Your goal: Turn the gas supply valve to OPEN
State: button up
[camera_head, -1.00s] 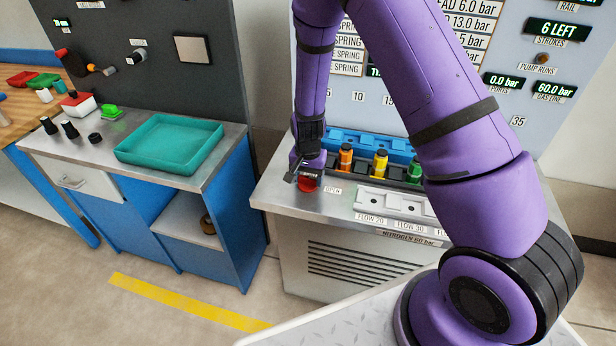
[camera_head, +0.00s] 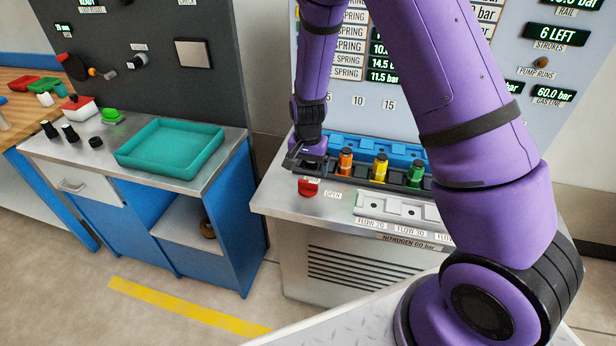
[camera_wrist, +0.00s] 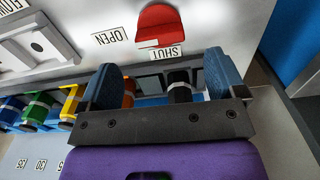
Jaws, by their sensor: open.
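The gas supply valve is a red knob (camera_head: 308,187) on the front left of the grey console top. In the wrist view the red knob (camera_wrist: 160,25) has an OPEN label (camera_wrist: 109,36) to its left and a SHUT label (camera_wrist: 165,52) just below it. A small pale mark shows on the knob's edge near SHUT; I cannot tell for certain which way the knob points. My gripper (camera_wrist: 160,65) is open and empty, its two blue-grey fingers apart. In the head view my gripper (camera_head: 300,155) is behind and above the knob, apart from it.
A dark rack (camera_head: 330,169) with orange, yellow and green cartridges stands close behind and right of the knob. A white slotted block (camera_head: 396,207) lies at the front right. The display panel rises behind. A bench with a teal tray (camera_head: 125,157) stands left, across a gap.

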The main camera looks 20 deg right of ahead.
jog(key=shift+r, duration=2.5)
notch_tip(320, 180, up, 13)
jog(key=n+t+y, duration=0.1)
jog(key=n, duration=0.1)
send_over(308, 181)
jog(key=s+d, duration=0.2)
jog(key=s, duration=0.2)
jog(key=s+d+r+n+t, duration=0.1)
jog(key=s+r+n+t, duration=0.1)
jog(key=s+r, duration=0.65)
jog(key=s+d+r+n+t, duration=0.1)
jog(key=s+d+r, duration=0.1)
jog(key=s+r, duration=0.3)
jog(key=s+d+r+n+t+h, duration=0.1)
jog(key=s+r, duration=0.4)
jog(key=s, duration=0.7)
jog(key=shift+d+r+n, duration=0.2)
jog(key=shift+d+n, duration=0.15)
jog(key=shift+n, duration=0.35)
jog(key=shift+c, duration=0.4)
